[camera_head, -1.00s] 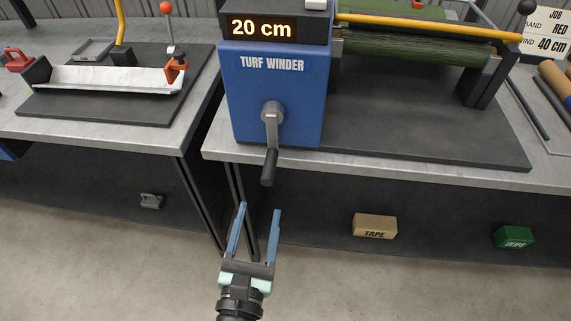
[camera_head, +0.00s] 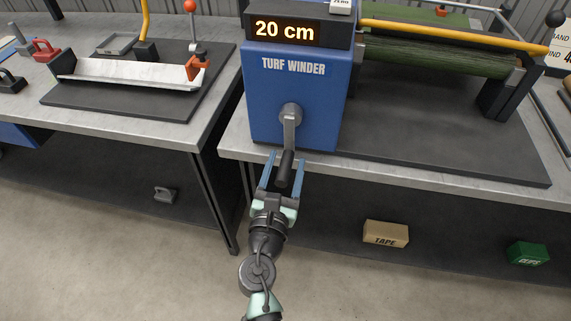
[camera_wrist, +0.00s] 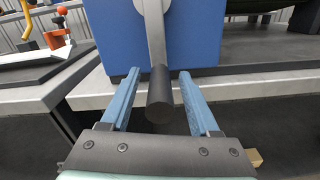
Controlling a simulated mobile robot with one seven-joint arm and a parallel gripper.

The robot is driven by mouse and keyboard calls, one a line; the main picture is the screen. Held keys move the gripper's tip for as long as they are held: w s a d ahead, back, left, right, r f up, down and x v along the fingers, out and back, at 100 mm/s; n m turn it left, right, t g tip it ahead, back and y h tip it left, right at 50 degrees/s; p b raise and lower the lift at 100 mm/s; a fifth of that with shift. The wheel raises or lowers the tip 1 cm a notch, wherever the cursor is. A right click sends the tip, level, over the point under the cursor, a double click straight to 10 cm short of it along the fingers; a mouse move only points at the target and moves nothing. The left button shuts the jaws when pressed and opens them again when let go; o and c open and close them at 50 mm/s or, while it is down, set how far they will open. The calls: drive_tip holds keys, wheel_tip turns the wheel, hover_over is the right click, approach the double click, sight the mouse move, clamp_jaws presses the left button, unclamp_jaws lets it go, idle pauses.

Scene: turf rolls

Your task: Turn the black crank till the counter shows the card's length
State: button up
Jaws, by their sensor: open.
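The blue turf winder (camera_head: 295,95) stands on the right bench. Its counter (camera_head: 285,29) reads 20 cm. The grey crank arm (camera_head: 290,132) hangs down from the hub on its front, ending in a black handle (camera_head: 285,169). My gripper (camera_head: 286,157) is open, its blue fingers on either side of the black handle. In the wrist view the handle (camera_wrist: 160,95) lies between the fingers with a gap on both sides. The job card (camera_head: 559,45) is cut off at the right edge, and only part of its text shows, including a 4.
A green turf roll (camera_head: 440,55) lies behind a yellow bar (camera_head: 450,34) right of the winder. The bench edge is close to my gripper. A tape box (camera_head: 386,234) and a green box (camera_head: 527,253) sit below. The left bench holds a metal trough (camera_head: 130,73).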

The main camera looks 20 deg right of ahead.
clamp_jaws()
idle(0.3)
idle(1.1)
